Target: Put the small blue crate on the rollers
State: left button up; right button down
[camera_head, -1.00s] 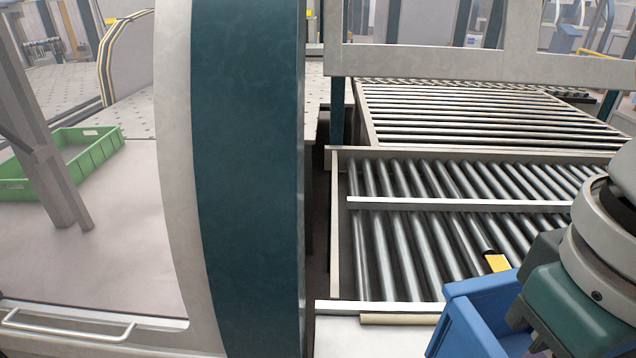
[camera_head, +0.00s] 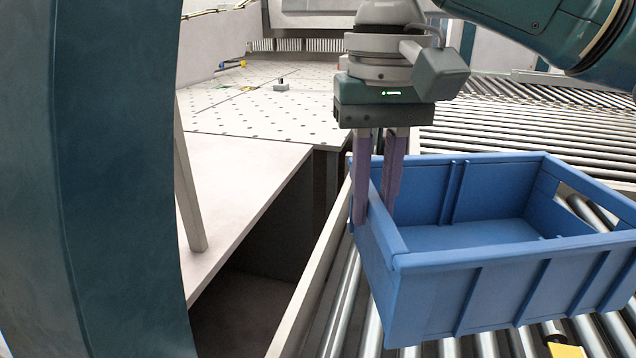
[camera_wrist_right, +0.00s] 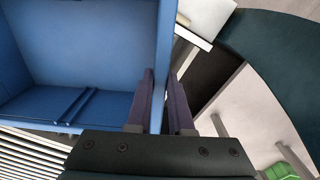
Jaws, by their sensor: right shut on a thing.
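The small blue crate (camera_head: 480,215) is at the right of the head view, upright and empty inside. My right gripper (camera_head: 374,205) is shut on the crate's left wall, one finger inside and one outside. The right wrist view also shows the crate (camera_wrist_right: 80,50) with its wall between the fingers (camera_wrist_right: 165,105). The rollers (camera_head: 350,300) lie below the crate, and the crate hides much of them. I cannot tell whether the crate's bottom touches them. My left gripper is not in view.
A perforated table (camera_head: 260,115) lies behind. More rollers (camera_head: 480,135) run at the back right.

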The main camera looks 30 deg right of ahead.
aim_at(360, 234)
jog(key=w+d+f+m+b, duration=0.1)
jog(key=f+b, duration=0.1)
jog(key=b, duration=0.2)
jog(key=w+d+f+m+b, duration=0.1)
jog(key=w+f+b, duration=0.1)
jog(key=b, duration=0.1)
jog(key=w+d+f+m+b, duration=0.1)
jog(key=w+f+m+b, duration=0.1)
jog(key=b, duration=0.2)
jog(key=shift+w+d+f+b, duration=0.1)
jog(key=shift+d+b, duration=0.1)
jog(key=shift+b, duration=0.1)
jog(key=shift+w+d+b, duration=0.1)
jog(key=shift+w+b, duration=0.05)
jog(key=shift+b, duration=0.2)
jog(key=shift+f+b, duration=0.2)
jog(key=shift+b, duration=0.1)
notch_tip(360, 234, down, 3)
jog(key=shift+d+f+m+b, duration=0.15)
jog(key=shift+m+b, duration=0.15)
jog(key=shift+b, duration=0.25)
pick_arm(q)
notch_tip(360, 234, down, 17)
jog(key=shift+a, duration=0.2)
pick_arm(e)
notch_tip(360, 234, down, 16)
